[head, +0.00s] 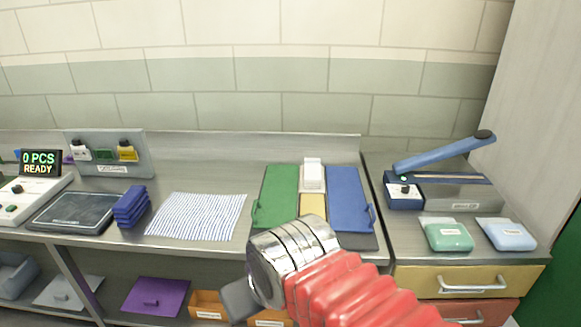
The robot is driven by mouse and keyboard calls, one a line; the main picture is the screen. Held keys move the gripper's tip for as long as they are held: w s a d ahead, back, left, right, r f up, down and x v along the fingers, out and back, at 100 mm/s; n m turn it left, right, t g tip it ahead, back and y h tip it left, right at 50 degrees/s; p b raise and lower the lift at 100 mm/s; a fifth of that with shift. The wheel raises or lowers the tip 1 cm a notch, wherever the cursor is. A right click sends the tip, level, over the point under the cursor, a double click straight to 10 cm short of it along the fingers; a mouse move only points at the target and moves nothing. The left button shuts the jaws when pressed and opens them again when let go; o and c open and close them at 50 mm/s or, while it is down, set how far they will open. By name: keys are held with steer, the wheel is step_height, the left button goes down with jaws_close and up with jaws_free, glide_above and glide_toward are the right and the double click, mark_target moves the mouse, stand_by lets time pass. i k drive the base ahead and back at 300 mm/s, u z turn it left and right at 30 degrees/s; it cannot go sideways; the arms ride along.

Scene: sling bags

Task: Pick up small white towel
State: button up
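A small white folded item (313,174) sits at the back of the steel bench, between a green panel (278,192) and a blue panel (349,198). It may be the small white towel, but it is too small to be sure. A flat white cloth with thin blue stripes (197,216) lies spread on the bench to the left of the green panel. My arm rises from the lower right, in front of the bench. A dark grey part at its end, probably my gripper (238,301), points down left, apart from both. Its fingers cannot be made out.
A dark blue stack (131,207) and a scale (75,212) stand left of the striped cloth. On the right are a blue-armed sealer (440,180), a green pack (447,234) and a pale blue pack (507,234). Orange bins (208,305) and a purple sheet (156,297) lie below.

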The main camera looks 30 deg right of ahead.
mark_target(312, 166)
steer(key=z, duration=0.05)
steer(key=i, duration=0.95)
steer(key=z, duration=0.25)
